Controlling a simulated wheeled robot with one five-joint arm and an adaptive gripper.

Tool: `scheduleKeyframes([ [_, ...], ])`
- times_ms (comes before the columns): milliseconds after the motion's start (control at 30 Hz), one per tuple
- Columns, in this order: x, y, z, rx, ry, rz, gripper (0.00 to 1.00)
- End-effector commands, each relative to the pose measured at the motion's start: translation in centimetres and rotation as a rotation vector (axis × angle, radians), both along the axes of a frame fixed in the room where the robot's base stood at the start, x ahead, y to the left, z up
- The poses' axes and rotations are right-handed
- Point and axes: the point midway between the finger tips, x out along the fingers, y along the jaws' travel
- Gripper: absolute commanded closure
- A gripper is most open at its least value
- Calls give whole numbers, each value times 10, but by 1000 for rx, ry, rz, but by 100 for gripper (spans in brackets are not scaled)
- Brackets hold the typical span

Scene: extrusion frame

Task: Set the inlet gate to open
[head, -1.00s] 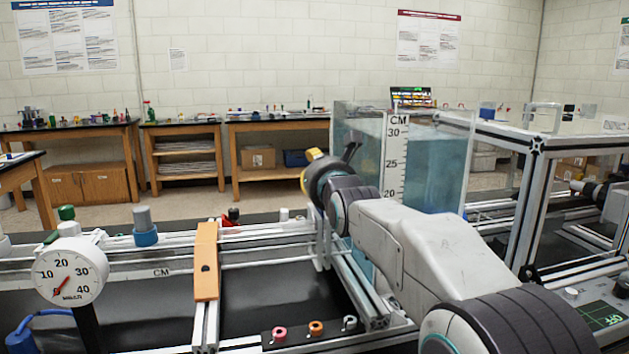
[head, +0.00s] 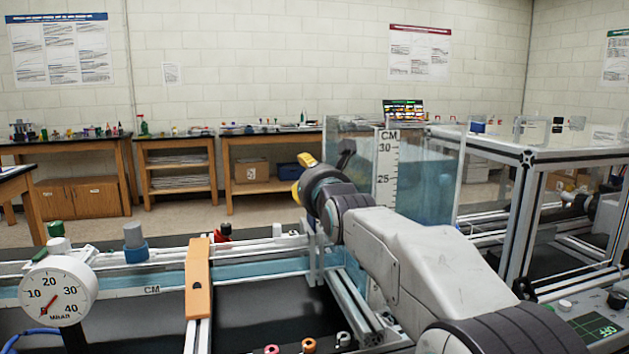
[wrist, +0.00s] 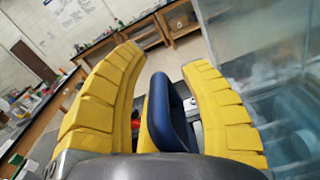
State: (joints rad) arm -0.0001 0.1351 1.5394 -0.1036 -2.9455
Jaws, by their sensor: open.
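My gripper (wrist: 170,85) is open in the wrist view, its curved yellow fingers spread on both sides of a dark blue loop handle (wrist: 163,115). The handle looks like the inlet gate's lever; I cannot tell whether a finger touches it. In the head view my gripper (head: 316,172) is at the clear water tank (head: 448,165), mostly seen from behind, with one yellow fingertip showing. A dark upright piece (head: 347,153) stands just right of it; I cannot tell if it is the handle. The gate itself is hidden behind my arm. The channel (head: 165,275) holds a pale blue band.
A round pressure gauge (head: 58,291) stands at the left front. An orange bar (head: 199,280) crosses the channel. An aluminium frame (head: 525,160) and a control panel (head: 590,322) are at the right. Benches line the back wall.

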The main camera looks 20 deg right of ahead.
Motion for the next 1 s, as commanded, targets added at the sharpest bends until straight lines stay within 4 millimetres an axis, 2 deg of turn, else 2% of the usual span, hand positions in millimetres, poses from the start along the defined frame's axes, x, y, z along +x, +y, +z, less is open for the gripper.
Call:
scheduleKeyframes([
  [167,-17,0,1,0,0,0,61],
  [500,-72,-1,1,0,-2,-1,61],
  [700,-98,-1,1,0,-3,-2,61],
  [1000,-117,-1,1,0,-2,-2,61],
])
